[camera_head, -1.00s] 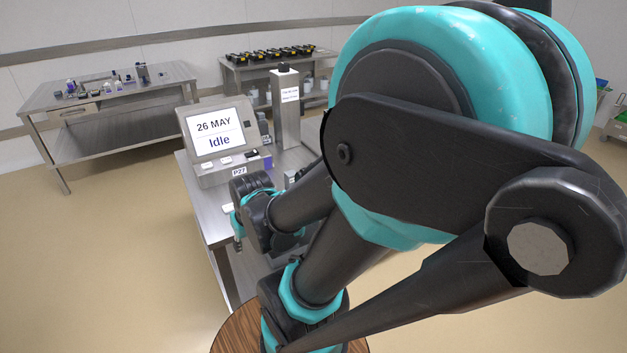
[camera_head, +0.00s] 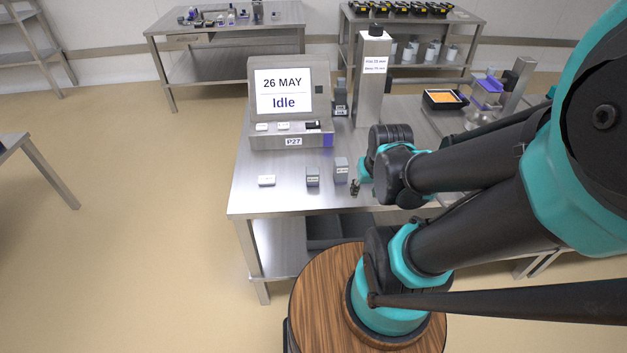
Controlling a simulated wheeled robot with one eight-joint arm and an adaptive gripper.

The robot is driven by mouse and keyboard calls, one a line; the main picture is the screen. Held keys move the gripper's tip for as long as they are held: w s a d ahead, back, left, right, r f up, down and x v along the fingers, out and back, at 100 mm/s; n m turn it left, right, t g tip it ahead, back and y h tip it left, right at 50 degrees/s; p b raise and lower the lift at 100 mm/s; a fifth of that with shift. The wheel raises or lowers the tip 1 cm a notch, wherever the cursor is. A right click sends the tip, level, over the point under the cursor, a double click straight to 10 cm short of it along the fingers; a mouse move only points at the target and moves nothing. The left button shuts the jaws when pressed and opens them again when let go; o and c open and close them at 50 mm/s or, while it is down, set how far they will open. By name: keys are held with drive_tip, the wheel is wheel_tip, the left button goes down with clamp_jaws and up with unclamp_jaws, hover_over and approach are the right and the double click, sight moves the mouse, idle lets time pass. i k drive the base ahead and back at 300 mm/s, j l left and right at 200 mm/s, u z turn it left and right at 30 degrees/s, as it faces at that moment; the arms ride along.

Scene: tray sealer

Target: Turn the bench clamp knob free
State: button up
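No part is clearly recognizable as the bench clamp knob. A black knob (camera_head: 375,30) tops the upright steel column (camera_head: 370,85) on the steel bench (camera_head: 275,200), but I cannot tell whether it belongs to a clamp. My gripper (camera_head: 355,188) is low over the bench's front part, just right of a small grey block (camera_head: 341,171). Its fingers are small and dark, and whether they are open or shut is unclear. My arm hides much of the bench's right side.
A display console (camera_head: 291,105) reads "26 MAY Idle". A black tray with orange contents (camera_head: 445,99) and a purple-topped device (camera_head: 488,88) stand right. Other tables are behind; open floor lies left.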

sight(492, 71)
drive_tip(key=l, duration=0.45)
drive_tip(key=l+z, duration=0.15)
drive_tip(key=z, duration=0.85)
